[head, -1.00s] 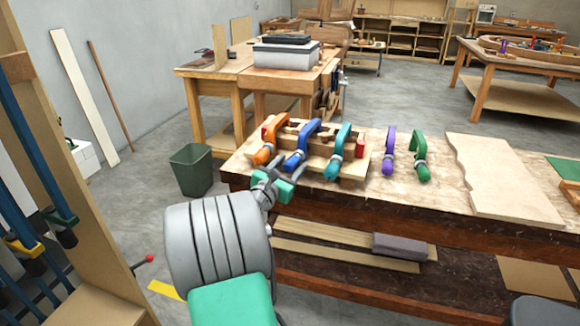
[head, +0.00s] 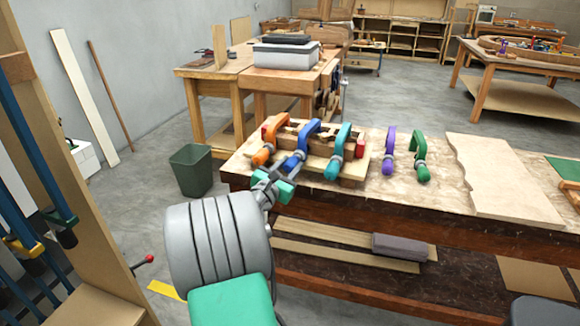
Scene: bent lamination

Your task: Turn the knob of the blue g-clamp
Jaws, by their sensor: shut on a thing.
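The blue g-clamp (head: 309,132) stands on the workbench, gripping a bent wooden lamination (head: 334,139), between an orange clamp (head: 277,128) and a teal clamp (head: 343,140). Its knob end points towards me, low at the front. My gripper (head: 288,171), with grey and green fingers, is at this end and is shut on the blue g-clamp's knob. The fingers partly hide the knob, so its exact turn cannot be seen.
A purple clamp (head: 389,151) and a green clamp (head: 419,157) stand apart to the right on the bench (head: 440,200). A pale board (head: 500,178) lies further right. A dark green bin (head: 191,170) stands on the floor at left.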

